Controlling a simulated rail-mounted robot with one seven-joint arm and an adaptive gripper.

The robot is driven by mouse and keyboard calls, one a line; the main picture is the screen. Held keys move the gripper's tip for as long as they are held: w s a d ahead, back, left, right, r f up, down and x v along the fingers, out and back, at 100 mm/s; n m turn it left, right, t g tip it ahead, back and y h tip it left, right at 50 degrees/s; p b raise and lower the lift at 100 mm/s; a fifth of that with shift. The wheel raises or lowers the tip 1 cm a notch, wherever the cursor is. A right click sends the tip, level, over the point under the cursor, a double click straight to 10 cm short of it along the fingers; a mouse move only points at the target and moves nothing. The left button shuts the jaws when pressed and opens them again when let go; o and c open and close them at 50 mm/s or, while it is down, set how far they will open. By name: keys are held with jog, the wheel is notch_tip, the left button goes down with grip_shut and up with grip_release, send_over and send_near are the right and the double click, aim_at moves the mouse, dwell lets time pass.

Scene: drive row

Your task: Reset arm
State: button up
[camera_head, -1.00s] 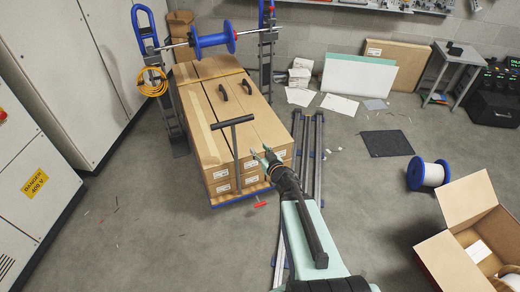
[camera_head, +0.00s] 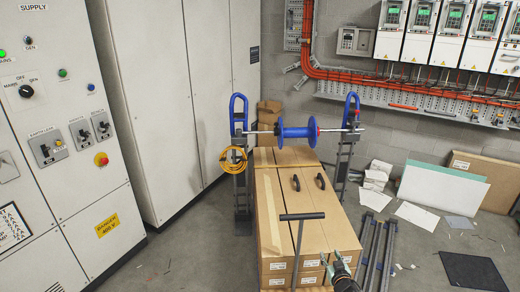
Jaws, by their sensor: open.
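My gripper (camera_head: 336,263) shows at the bottom of the head view, beside the front right corner of the long cardboard boxes (camera_head: 287,232). Its fingers are apart and nothing shows between them. My arm runs out of the picture at the bottom edge, so most of it is hidden.
A T-shaped handle (camera_head: 302,217) rises in front of the boxes. A blue reel (camera_head: 297,132) hangs on a bar between two blue-topped stands behind them. Grey cabinets (camera_head: 165,90) line the left. Metal rails (camera_head: 377,250) lie right of the boxes. A dark mat (camera_head: 472,271) lies on the floor.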

jog(key=s+d+f+m+g+h, duration=0.2)
jog(key=s+d+f+g+h, duration=0.3)
jog(key=f, duration=0.3)
jog(key=s+a+f+m+g+y, duration=0.1)
jog(key=s+a+f+g+y, duration=0.15)
jog(key=s+f+g, duration=0.7)
jog(key=s+a+f+g+y, duration=0.1)
jog(key=s+a+f+g, duration=0.1)
jog(key=s+a, duration=0.4)
jog(key=s+a+f+n+g+y, duration=0.1)
jog(key=s+a+f+g, duration=0.2)
jog(key=s, duration=1.1)
jog(key=s+a+f+n+g+y, duration=0.1)
jog(key=s+a+f+g, duration=0.1)
jog(key=s+a, duration=0.8)
jog(key=shift+f, duration=0.9)
jog(key=shift+d+g, duration=0.1)
jog(key=shift+g, duration=0.15)
